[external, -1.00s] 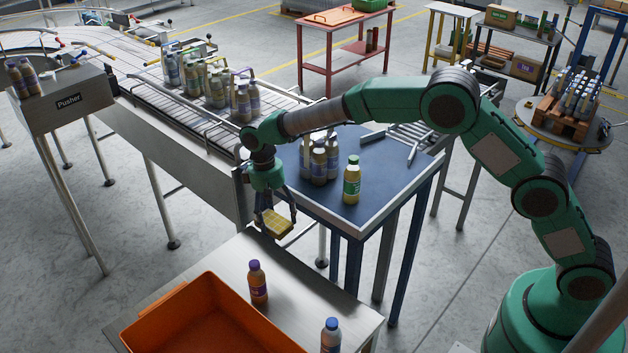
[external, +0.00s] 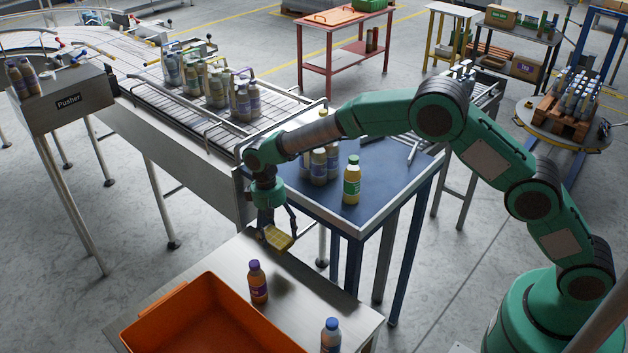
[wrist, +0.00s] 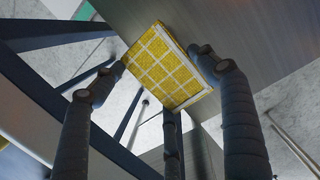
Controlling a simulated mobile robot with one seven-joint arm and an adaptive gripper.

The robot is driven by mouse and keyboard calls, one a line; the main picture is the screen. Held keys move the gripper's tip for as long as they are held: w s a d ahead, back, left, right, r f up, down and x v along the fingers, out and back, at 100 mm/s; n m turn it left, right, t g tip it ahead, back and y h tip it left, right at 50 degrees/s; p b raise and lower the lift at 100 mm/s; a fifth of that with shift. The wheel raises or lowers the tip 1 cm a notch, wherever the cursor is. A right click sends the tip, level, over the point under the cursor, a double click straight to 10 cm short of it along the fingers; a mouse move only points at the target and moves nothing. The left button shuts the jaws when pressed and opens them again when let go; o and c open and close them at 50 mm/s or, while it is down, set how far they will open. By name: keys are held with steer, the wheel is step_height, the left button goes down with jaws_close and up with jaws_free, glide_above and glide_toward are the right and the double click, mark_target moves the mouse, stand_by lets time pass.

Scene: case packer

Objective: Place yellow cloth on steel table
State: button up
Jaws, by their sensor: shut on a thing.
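The yellow cloth (external: 277,239) is a flat, folded square with a pale grid pattern. My gripper (external: 277,232) is shut on it and holds it above the back edge of the steel table (external: 300,287).
On the steel table stand an orange crate (external: 205,325), a purple-capped bottle (external: 258,283) and a blue-capped bottle (external: 330,338). The steel top's middle right is bare.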

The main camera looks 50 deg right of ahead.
mark_target(274, 232)
steer(key=shift+f, duration=2.8)
steer(key=shift+f, duration=0.1)
steer(key=shift+f, duration=1.8)
steer(key=shift+f, duration=0.15)
steer(key=o, duration=1.1)
steer(key=shift+o, duration=0.2)
steer(key=r, duration=0.4)
steer(key=w+r, duration=0.1)
steer(key=r, duration=0.7)
steer(key=shift+w, duration=0.4)
steer(key=shift+r, duration=0.1)
